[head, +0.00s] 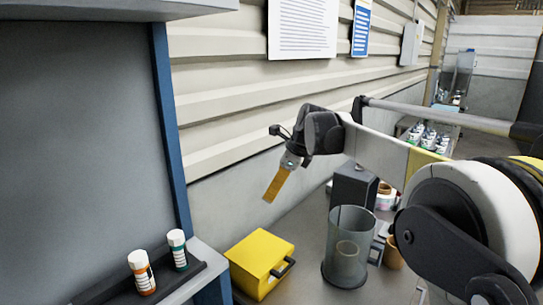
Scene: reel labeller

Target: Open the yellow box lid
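The yellow box (260,258) sits on the grey bench below my arm, its top appearing closed. A dark handle (283,268) is on its right-hand side. My gripper (287,160) is in the air above and slightly right of the box, well apart from it. A flat orange-yellow piece (277,184) extends down from the gripper's end. I cannot tell whether it is part of the gripper or something held. The fingers are too small and dark to read.
A clear grey cylinder (346,262) stands right of the box, with a dark block (353,187) behind it. Two bottles, orange (142,272) and teal (178,250), stand on a ledge at left. A blue-edged panel (172,130) and the corrugated wall (240,90) bound the space.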

